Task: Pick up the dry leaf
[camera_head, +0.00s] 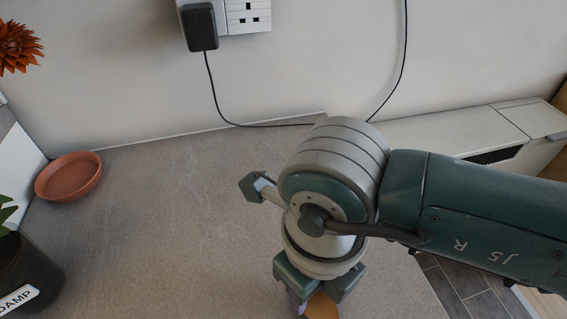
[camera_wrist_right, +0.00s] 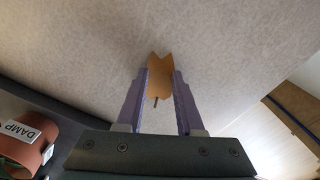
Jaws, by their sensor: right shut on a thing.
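The dry leaf (camera_wrist_right: 160,76) is orange-brown with a notched top edge and a short dark stem. In the right wrist view it sits between the two purple fingers of my right gripper (camera_wrist_right: 160,88), which is shut on it. In the head view the leaf (camera_head: 321,306) shows at the bottom edge, partly hidden by my right gripper (camera_head: 312,300). I cannot tell how far the leaf is above the worktop. My left gripper is not in view.
The grey worktop (camera_head: 170,220) is mostly clear. A terracotta saucer (camera_head: 68,178) lies at the left. A black cable (camera_head: 222,108) hangs from a wall plug (camera_head: 200,27).

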